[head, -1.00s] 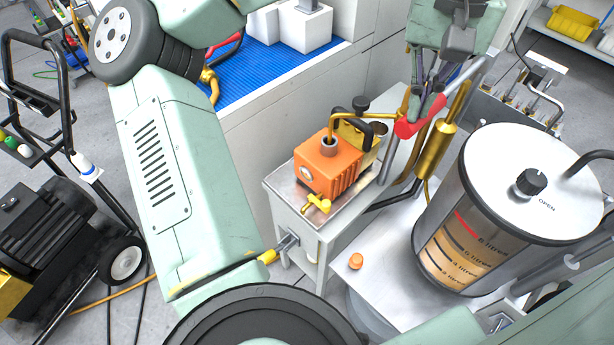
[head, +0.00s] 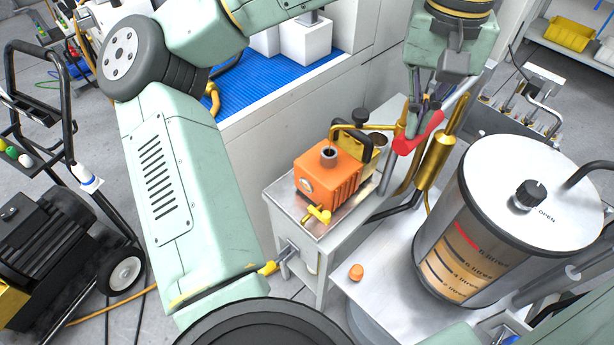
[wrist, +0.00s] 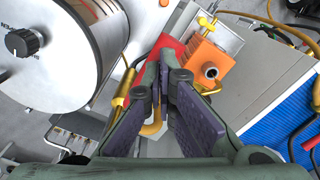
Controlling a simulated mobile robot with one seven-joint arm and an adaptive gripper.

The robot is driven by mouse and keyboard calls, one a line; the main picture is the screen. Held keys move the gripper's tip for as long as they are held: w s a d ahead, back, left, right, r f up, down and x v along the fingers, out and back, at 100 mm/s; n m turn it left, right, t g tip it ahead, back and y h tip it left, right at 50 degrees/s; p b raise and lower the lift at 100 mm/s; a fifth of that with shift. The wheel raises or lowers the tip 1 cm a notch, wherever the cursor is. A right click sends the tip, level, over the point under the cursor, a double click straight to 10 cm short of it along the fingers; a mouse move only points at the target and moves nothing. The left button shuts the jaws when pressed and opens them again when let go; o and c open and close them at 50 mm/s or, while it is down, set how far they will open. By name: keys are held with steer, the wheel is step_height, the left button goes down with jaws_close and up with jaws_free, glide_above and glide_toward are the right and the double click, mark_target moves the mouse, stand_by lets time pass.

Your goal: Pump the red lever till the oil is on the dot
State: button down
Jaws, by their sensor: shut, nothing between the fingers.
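The red lever (head: 418,135) is a red-sleeved handle beside the orange pump (head: 328,178), between the pump and the tank. My gripper (head: 422,108) is shut and empty, pointing down right at the lever's upper side. In the wrist view, the shut fingertips (wrist: 163,66) overlap the red lever (wrist: 165,46); whether they touch it I cannot tell. The clear tank (head: 455,255) has a metal lid and litre markings, with a red mark near the top and amber oil behind the scale. The exact oil level is too small to read, and I cannot make out a separate dot.
A brass cylinder (head: 436,155) stands close beside the lever, near my gripper. A yellow valve (head: 318,214) sits at the pump's front. An orange cap (head: 356,272) lies on the metal table left of the tank. A blue mat (head: 270,85) covers the bench behind.

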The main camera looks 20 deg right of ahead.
step_height(320, 180, up, 7)
steer(key=p, duration=0.4)
steer(key=shift+f, duration=0.2)
step_height(320, 180, up, 2)
steer(key=shift+r, duration=0.2)
stand_by(0.6)
